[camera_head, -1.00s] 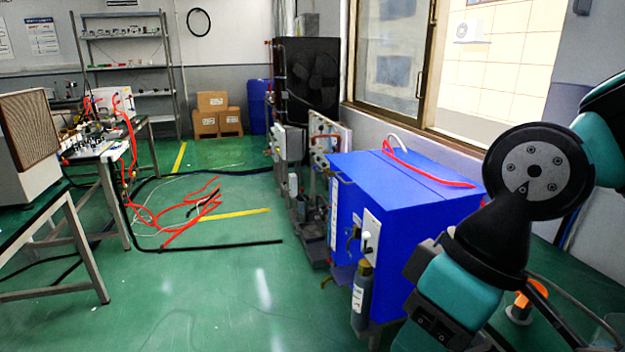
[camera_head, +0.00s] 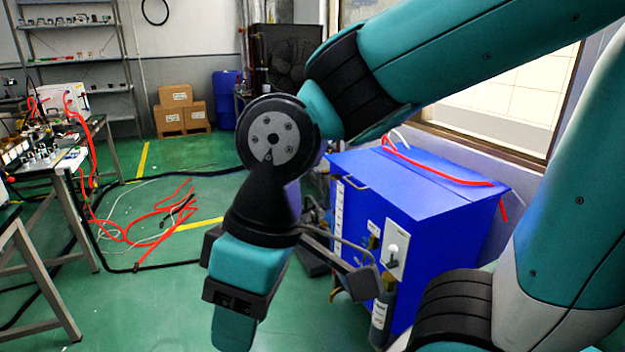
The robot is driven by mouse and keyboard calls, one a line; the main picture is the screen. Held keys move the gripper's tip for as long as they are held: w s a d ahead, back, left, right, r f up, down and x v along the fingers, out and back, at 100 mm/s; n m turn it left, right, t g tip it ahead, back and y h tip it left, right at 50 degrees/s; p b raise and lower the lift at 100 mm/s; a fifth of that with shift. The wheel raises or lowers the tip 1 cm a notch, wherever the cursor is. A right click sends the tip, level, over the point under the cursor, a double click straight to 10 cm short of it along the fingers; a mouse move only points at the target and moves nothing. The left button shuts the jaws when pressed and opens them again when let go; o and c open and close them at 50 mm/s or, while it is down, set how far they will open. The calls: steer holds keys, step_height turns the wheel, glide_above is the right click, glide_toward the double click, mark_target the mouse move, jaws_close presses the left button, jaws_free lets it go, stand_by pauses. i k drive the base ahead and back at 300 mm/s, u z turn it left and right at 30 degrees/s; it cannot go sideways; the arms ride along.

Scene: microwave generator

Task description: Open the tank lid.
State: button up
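The blue tank (camera_head: 365,235) is a box standing right of centre in the head view, under the window. Its flat blue lid (camera_head: 395,190) lies closed on top, with a small metal handle (camera_head: 354,183) at its left edge. My gripper (camera_head: 357,277) is in front of the tank's left side, lower than the lid and apart from the handle in the picture. Its dark fingers overlap the tank's side, and I cannot tell how far apart they are. Nothing shows held. My forearm passes across the view above the tank, and my arm hides the tank's lower right.
A red hose (camera_head: 437,173) lies across the back of the tank top. A white panel with a valve (camera_head: 396,249) and a grey cylinder (camera_head: 381,315) project from the tank's side. Red and black hoses (camera_head: 150,225) lie on the green floor at left.

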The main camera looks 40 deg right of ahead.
mark_target(419, 197)
steer(key=z, duration=0.1)
steer(key=i, duration=0.85)
steer(key=z, duration=1)
steer(key=i, duration=0.8)
steer(key=z, duration=0.7)
